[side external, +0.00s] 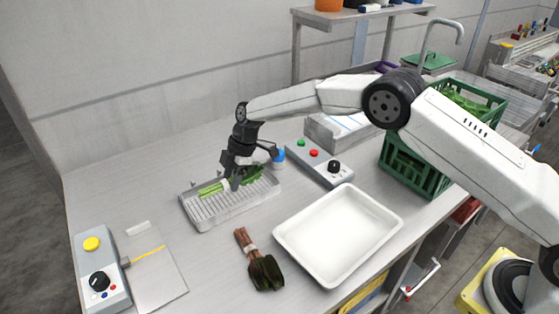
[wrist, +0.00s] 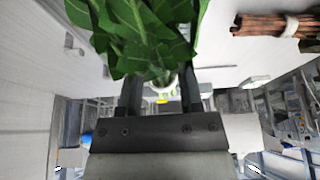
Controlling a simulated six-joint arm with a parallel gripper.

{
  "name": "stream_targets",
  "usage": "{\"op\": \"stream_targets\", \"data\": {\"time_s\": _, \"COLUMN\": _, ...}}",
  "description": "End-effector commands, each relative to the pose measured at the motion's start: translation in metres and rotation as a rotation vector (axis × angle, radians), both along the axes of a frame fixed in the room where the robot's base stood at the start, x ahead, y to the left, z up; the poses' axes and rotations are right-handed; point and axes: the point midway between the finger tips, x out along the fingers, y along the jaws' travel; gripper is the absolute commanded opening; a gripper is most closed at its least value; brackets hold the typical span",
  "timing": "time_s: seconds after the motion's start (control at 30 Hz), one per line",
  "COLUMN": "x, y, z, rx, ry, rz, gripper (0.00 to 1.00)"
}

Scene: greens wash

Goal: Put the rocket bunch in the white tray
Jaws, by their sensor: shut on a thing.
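A bunch with pale green stems and green leaves, the likely rocket bunch (side external: 211,189), is at the grey ribbed tray (side external: 218,209). My gripper (side external: 238,178) is down over that tray, shut on the bunch near its middle. In the wrist view the leaves of the rocket bunch (wrist: 140,35) fill the top middle, between and beyond the fingers of my gripper (wrist: 160,95). I cannot tell whether the bunch still touches the ribs. The white tray (side external: 338,235) is empty, to the right and nearer the camera.
Another bunch with red-brown stems and dark leaves (side external: 262,268) lies on the counter left of the white tray. A button box (side external: 319,165) stands behind the white tray, a green crate (side external: 414,170) at right. A control box (side external: 100,272) and a flat board (side external: 152,268) are at left.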

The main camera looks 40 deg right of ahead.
Motion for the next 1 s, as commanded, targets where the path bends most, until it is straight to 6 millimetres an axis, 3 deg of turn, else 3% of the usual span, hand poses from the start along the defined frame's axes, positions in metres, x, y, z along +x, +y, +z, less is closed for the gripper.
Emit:
{"op": "stream_targets", "data": {"time_s": 0.33, "x": -0.029, "y": -0.009, "z": 0.038, "rx": 0.000, "ry": -0.002, "rz": 0.000, "gripper": 0.00}}
{"op": "stream_targets", "data": {"time_s": 1.0, "x": -0.098, "y": -0.030, "z": 0.069, "rx": 0.001, "ry": -0.002, "rz": 0.000, "gripper": 0.00}}
